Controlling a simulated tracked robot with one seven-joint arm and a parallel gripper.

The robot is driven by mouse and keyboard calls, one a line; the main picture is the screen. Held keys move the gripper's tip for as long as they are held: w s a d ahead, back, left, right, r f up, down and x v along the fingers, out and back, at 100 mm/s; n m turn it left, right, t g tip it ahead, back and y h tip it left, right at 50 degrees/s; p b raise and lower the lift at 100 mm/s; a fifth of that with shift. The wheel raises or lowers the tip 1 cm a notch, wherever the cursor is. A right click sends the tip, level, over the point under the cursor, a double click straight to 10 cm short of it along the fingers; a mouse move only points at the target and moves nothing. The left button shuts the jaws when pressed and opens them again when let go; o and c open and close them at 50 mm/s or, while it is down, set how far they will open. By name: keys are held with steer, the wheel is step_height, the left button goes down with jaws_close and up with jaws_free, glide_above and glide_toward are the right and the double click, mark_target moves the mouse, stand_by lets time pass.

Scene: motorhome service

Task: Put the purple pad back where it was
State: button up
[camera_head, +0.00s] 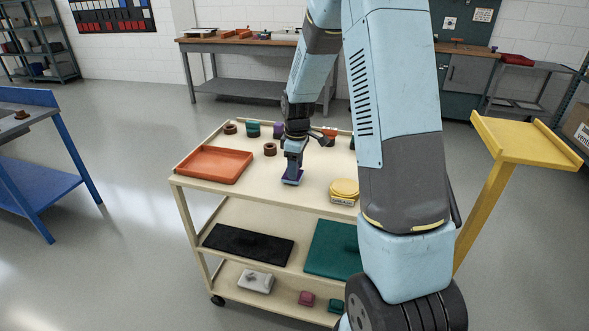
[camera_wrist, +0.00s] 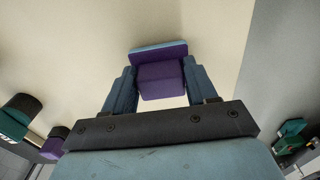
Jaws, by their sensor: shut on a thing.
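The purple pad (camera_wrist: 161,82) is a small purple block on a wider flat plate with a blue edge. My gripper (camera_wrist: 160,88) is shut on its block, one finger on each side. In the head view my gripper (camera_head: 293,168) points down over the middle of the cream cart's top shelf (camera_head: 250,190), with the pad (camera_head: 292,180) at its tips. I cannot tell whether the pad touches the shelf. Another purple item (camera_head: 278,128) stands at the back of the cart, and a purple piece (camera_wrist: 54,143) shows at lower left in the wrist view.
An orange tray (camera_head: 213,164) lies left of my gripper, a yellow tin (camera_head: 344,190) right. Brown rings (camera_head: 269,149) and a teal item (camera_head: 252,129) stand behind. Black (camera_head: 248,244) and teal (camera_head: 330,250) mats lie on the middle shelf. The front of the top shelf is clear.

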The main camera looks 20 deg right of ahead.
steer(key=shift+f, duration=0.45)
steer(key=shift+c, duration=0.5)
steer(key=o, duration=1)
steer(key=s+r+m+t, duration=0.1)
steer(key=s+r, duration=0.2)
steer(key=r, duration=0.6)
steer(key=s+r+m, duration=0.1)
steer(key=s+r, duration=0.2)
steer(key=r, duration=0.7)
steer(key=s+r+m+t, duration=0.1)
steer(key=s+r+m, duration=0.2)
steer(key=s, duration=0.5)
steer(key=s+r+m+t, duration=0.2)
steer(key=s+m, duration=0.1)
steer(key=s, duration=0.5)
steer(key=s+a+r+m+t, duration=0.1)
steer(key=s+r+m, duration=0.2)
steer(key=s, duration=0.5)
steer(key=shift+s+r, duration=0.2)
steer(key=shift+r, duration=0.1)
